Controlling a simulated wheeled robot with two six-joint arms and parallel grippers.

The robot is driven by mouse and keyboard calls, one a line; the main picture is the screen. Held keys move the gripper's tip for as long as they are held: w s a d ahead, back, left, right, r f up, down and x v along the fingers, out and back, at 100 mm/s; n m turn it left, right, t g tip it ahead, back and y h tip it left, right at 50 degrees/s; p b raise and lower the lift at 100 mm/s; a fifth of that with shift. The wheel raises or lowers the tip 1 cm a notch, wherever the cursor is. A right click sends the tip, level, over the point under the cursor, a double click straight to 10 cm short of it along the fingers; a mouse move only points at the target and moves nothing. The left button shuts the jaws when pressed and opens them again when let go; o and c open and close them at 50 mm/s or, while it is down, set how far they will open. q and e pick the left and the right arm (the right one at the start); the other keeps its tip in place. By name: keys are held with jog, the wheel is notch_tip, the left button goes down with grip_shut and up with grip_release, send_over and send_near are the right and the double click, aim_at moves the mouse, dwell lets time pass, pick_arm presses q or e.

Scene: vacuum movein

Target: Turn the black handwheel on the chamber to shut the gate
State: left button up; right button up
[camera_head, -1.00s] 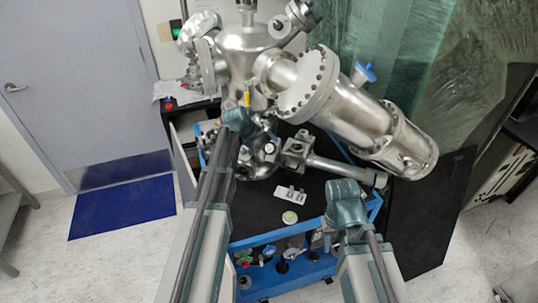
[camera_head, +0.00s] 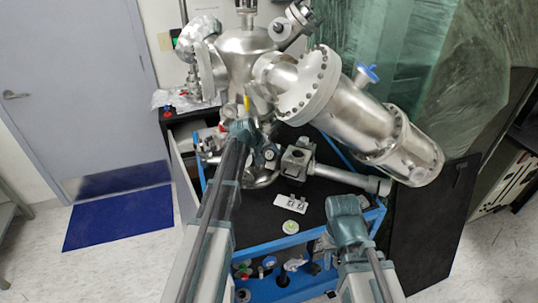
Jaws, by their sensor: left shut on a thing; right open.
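The steel chamber (camera_head: 246,45) stands at the top centre of the head view, above a cart. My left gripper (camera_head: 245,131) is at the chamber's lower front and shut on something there. Its jaws face away from me, and the contact is hidden behind the gripper's body. The black handwheel does not show clearly; the gripper covers the place where it seems to be held. My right gripper (camera_head: 346,207) is open and empty over the cart's right front part, apart from the chamber. Its fingertips are hard to make out.
A large steel cylinder (camera_head: 352,112) with a blue knob (camera_head: 367,73) juts right from the chamber. A small white plate (camera_head: 291,201) and a round greenish disc (camera_head: 290,227) lie on the cart's black top. The blue cart shelf (camera_head: 275,287) holds several small parts.

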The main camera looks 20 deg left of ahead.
pick_arm(q)
jog(key=c, duration=0.4)
jog(key=shift+c, duration=0.2)
jog(key=m+y, duration=0.1)
jog(key=m, duration=0.3)
jog(key=shift+d+p, duration=0.1)
jog(key=shift+p, duration=0.3)
jog(key=shift+m+y, duration=0.7)
jog(key=shift+m, duration=1.4)
jog(key=o, duration=1.4)
